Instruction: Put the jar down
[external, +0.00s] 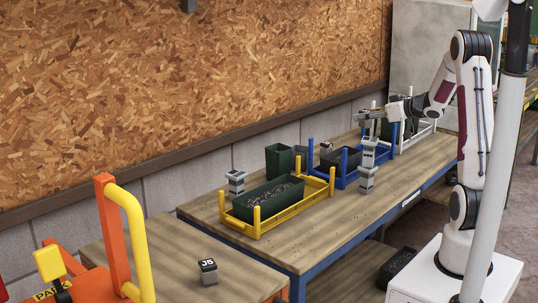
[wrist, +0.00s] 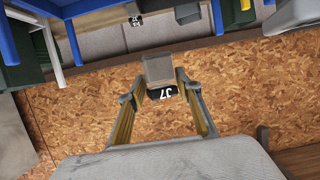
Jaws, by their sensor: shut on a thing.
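A jar marked J7, with a grey block-like body and a black label end, sits between my fingertips in the wrist view (wrist: 158,70). The held jar is too small to make out clearly in the external view. Another grey jar (external: 235,182) stands left of the yellow crate.
The yellow crate (external: 262,230) holds a dark bin of scraps (external: 268,200). A blue crate (external: 342,182) and a white crate (external: 418,138) stand farther back. A dark green bin (external: 279,160) stands behind. A jar marked J5 (external: 208,272) stands on the nearer table. Bare bench lies right of the yellow crate.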

